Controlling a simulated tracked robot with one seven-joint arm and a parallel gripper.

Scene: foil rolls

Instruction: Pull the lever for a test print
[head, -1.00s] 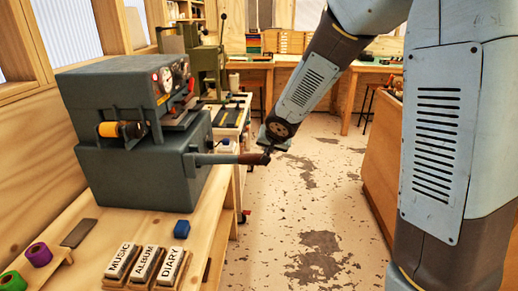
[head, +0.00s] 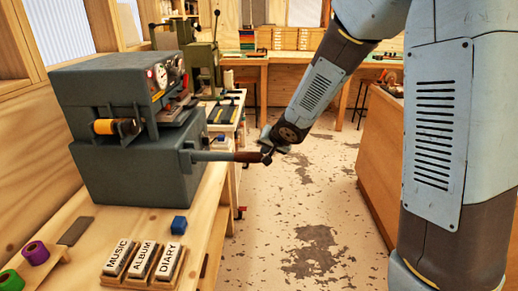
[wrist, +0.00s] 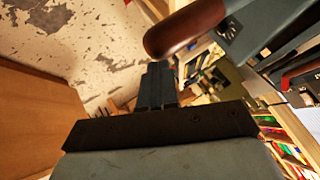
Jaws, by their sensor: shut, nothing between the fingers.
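The grey press (head: 135,175) stands on the wooden bench at left, with gauges on its front and a gold foil roll (head: 122,127) in it. Its lever (head: 240,156) has a grey arm and a brown grip, and sticks out nearly level to the right. My gripper (head: 268,152) is at the tip of the grip, small and partly hidden in the head view. In the wrist view my fingers (wrist: 157,82) are shut and empty, just short of the rounded end of the brown grip (wrist: 190,28). I cannot tell whether they touch it.
A green machine (head: 203,65) stands behind the press. Bare floor (head: 310,235) lies right of the bench, up to a wooden cabinet.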

